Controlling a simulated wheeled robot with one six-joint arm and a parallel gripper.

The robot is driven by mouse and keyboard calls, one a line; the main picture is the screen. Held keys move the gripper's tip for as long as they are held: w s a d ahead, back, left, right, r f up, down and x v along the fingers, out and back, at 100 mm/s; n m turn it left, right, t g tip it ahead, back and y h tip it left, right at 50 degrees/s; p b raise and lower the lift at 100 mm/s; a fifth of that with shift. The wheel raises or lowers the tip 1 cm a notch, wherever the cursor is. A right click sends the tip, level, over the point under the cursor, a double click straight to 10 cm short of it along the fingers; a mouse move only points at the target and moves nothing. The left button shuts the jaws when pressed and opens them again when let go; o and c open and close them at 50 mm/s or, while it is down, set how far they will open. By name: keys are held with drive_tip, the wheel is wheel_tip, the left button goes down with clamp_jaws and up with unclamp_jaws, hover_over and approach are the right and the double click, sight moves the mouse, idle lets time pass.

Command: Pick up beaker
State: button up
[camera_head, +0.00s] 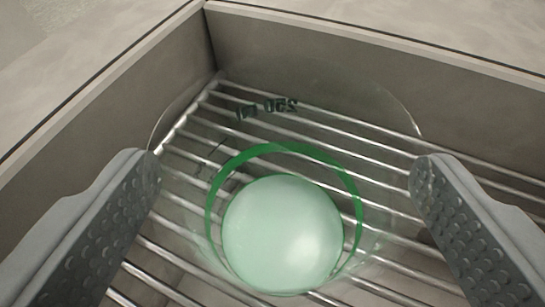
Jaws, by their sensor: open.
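A clear glass beaker (285,130) stands in the middle of the camera_head view, seen from above. It has a green ring, a "250 ml" marking that reads mirrored, and a pale green round area at its bottom. My gripper (288,170) is open. One finger is to the left of the beaker and the other to the right, with the beaker's glass between them. I cannot tell whether either finger touches the glass. The lower edge of the beaker's outline is faint.
The beaker stands on a rack of metal bars (395,270). A grey wall (330,65) runs behind it and another wall (130,100) runs along the left, meeting in a corner close behind the beaker. A pale surface lies beyond the walls.

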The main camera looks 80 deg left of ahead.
sight(286, 76)
drive_tip(key=shift+x, duration=1.2)
drive_tip(key=c, duration=1.1)
drive_tip(key=shift+c, duration=0.2)
drive_tip(key=shift+r, duration=0.5)
drive_tip(key=r, duration=0.2)
drive_tip(key=shift+s+d+r, duration=0.1)
drive_tip(key=shift+d+r, duration=0.2)
drive_tip(key=shift+d, duration=0.1)
drive_tip(key=s+d, duration=0.4)
drive_tip(key=d, duration=1.2)
drive_tip(key=shift+d+r, duration=0.2)
drive_tip(key=shift+r, duration=1.05)
drive_tip(key=shift+d+r, duration=0.15)
drive_tip(key=shift+r, duration=1.1)
